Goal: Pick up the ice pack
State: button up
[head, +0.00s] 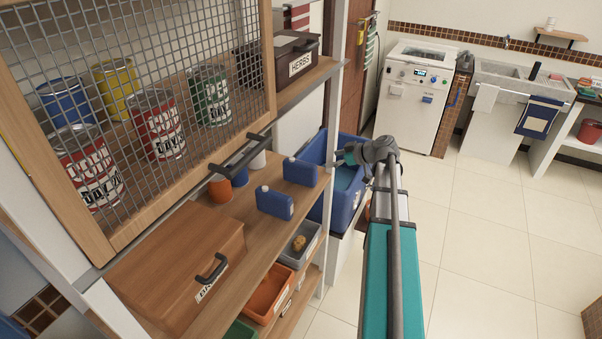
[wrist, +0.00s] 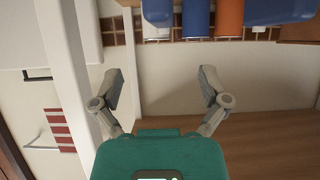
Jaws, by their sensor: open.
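Two blue, flat-sided containers with small caps stand on the wooden middle shelf in the head view, one nearer (head: 275,203) and one farther (head: 300,172). Either may be the ice pack; I cannot tell which. My gripper (wrist: 161,89) is open and empty in the wrist view, its two grey fingers spread wide. In the head view its teal end shows just right of the farther container, by the blue crate (head: 321,150); its fingertips are not clear there. Blue objects (wrist: 196,18) and an orange one (wrist: 229,15) are cut off at the wrist view's top edge.
A mesh-fronted cabinet (head: 150,110) with paint cans overhangs the shelf. A brown box (head: 180,262) and an orange cup (head: 220,188) share the shelf. Grey (head: 301,243) and orange (head: 268,293) bins sit below.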

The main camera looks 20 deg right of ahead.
aim_at(301, 163)
jog(key=shift+f, duration=0.15)
jog(key=b+x, duration=0.3)
jog(key=x, duration=0.4)
jog(key=shift+w+a+f+b, duration=0.1)
jog(key=shift+w+a+b, duration=0.1)
jog(key=shift+b, duration=0.2)
jog(key=shift+w+a+f, duration=0.1)
jog(key=shift+w+a, duration=0.1)
jog(key=shift+w, duration=0.1)
jog(key=shift+a, duration=0.1)
jog(key=shift+r+b+x, duration=0.15)
jog(key=shift+b+x, duration=0.35)
jog(key=shift+x, duration=0.8)
jog(key=shift+r+b+x, duration=0.2)
jog(key=shift+b+x, duration=0.3)
jog(key=shift+x, duration=0.8)
jog(key=shift+a, duration=0.2)
jog(key=shift+c, duration=0.2)
grip_shut()
